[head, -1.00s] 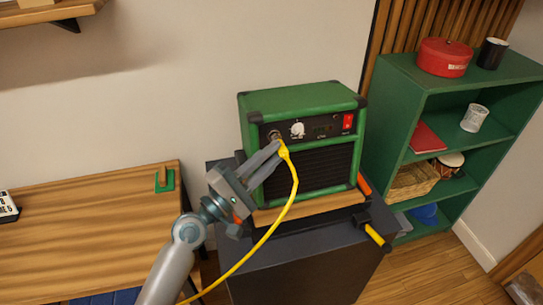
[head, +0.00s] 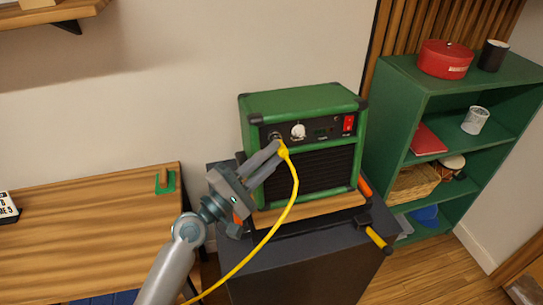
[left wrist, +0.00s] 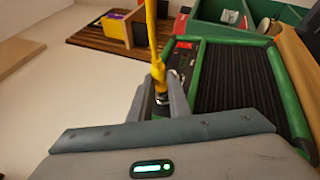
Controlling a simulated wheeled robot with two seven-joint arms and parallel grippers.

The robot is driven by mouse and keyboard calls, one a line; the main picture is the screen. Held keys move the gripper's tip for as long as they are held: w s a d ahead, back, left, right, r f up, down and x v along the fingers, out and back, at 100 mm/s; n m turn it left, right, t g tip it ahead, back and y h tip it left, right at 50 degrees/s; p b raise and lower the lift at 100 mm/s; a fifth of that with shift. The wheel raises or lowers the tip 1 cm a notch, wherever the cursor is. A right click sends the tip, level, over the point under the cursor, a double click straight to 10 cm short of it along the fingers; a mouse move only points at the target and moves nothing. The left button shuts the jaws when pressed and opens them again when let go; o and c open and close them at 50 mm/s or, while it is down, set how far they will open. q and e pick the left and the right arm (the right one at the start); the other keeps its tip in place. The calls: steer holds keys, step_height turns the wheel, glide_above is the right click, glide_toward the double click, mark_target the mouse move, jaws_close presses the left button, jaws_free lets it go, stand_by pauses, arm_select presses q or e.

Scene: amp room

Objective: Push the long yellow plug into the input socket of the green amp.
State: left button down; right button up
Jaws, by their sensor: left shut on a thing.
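The green amp (head: 303,102) stands upright on a dark cabinet, its black control panel facing me. Its input socket (head: 276,136) is at the left end of the panel, partly hidden by the gripper and plug. My left gripper (head: 278,150) is shut on the yellow plug (head: 283,151) right in front of that socket. In the left wrist view the yellow plug (left wrist: 158,72) stands between the two fingers, with its metal part near the panel. I cannot tell how far the tip is in the socket. A yellow cable (head: 271,233) hangs from the plug. My right gripper is out of view.
The dark cabinet (head: 300,258) has a yellow-handled tool (head: 377,237) at its right edge. A wooden table (head: 90,235) is at left. A green shelf (head: 400,95) with a red pot (head: 445,58) stands close at right. A wooden wall shelf (head: 55,14) is at upper left.

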arm_select(q)
steer(key=shift+w+a, duration=0.1)
steer(key=shift+w, duration=0.15)
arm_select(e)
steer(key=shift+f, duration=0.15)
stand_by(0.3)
arm_select(q)
steer(key=c, duration=1.6)
jaws_free()
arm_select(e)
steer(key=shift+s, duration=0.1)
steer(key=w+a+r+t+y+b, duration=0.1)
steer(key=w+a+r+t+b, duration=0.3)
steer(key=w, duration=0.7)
arm_select(q)
steer(key=shift+b+v, duration=1.9)
steer(key=shift+v, duration=6.8)
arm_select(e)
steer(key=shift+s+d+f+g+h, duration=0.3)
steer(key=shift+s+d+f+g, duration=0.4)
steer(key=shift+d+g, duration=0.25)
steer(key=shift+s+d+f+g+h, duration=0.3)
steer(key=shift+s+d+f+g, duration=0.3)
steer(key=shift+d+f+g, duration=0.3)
